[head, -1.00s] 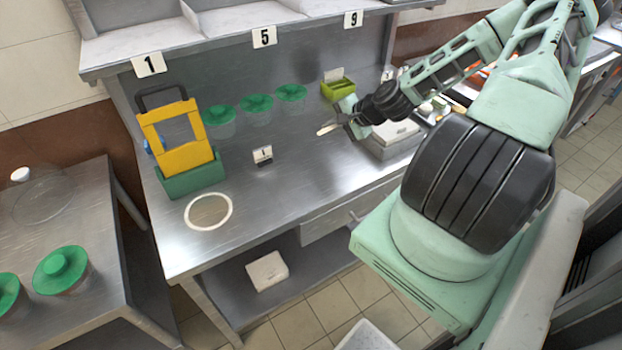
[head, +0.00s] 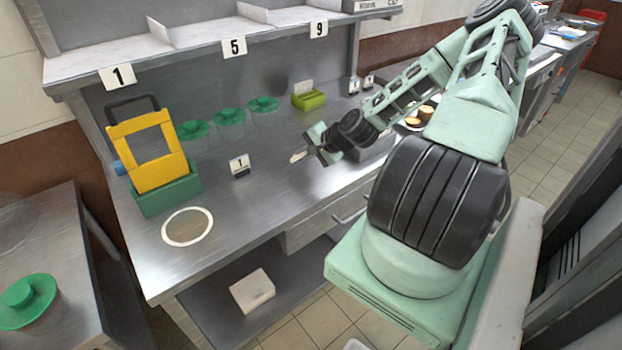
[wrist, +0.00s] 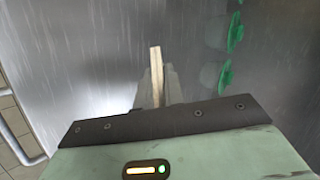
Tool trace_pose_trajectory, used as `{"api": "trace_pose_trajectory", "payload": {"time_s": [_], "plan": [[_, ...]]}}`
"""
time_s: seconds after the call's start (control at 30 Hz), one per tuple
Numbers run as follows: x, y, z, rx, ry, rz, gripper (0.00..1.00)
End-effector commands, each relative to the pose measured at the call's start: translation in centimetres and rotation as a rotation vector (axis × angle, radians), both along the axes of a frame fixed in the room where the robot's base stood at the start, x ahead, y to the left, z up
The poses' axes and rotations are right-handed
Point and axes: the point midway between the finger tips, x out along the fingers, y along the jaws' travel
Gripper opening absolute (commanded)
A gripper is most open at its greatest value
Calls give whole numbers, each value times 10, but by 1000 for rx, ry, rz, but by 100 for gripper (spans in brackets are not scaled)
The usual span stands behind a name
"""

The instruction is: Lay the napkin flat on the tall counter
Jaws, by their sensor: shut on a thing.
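My gripper (head: 306,154) is shut on a thin cream strip, which looks like the folded napkin (head: 298,156). In the wrist view the napkin (wrist: 155,75) stands out edge-on between the fingers (wrist: 155,88). It is held over the steel counter (head: 255,205), apart from the surface as far as I can tell. A white ring (head: 187,227) is marked on the counter's near left part, left of and nearer than my gripper. A lower-looking steel table (head: 50,240) stands at the far left; I cannot tell for sure which surface is taller.
A yellow frame in a green holder (head: 165,194) stands at the counter's left. Several green-lidded jars (head: 229,117) line its back, with a green box (head: 308,99) beside them. A number tag (head: 239,166) stands mid-counter. A shelf (head: 180,40) overhangs the back.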

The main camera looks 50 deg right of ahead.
Motion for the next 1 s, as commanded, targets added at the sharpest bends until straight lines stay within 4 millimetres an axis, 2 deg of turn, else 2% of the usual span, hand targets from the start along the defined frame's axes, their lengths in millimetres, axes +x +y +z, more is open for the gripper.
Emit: {"api": "trace_pose_trajectory", "payload": {"time_s": [0.03, 0.2, 0.57, 0.6, 0.63, 0.87, 1.0], "plan": [[0, 0, -13, 1, 0, 0, 0], [0, 0, -27, 0, -1, 0, 0], [0, 0, -30, -1, 0, -1, 0], [0, 0, -30, -1, 0, -1, 21], [0, 0, -30, -1, 0, -1, 24], [0, 0, -30, -1, 0, -1, 24], [-5, -1, -23, 1, 0, -2, 24]]}}
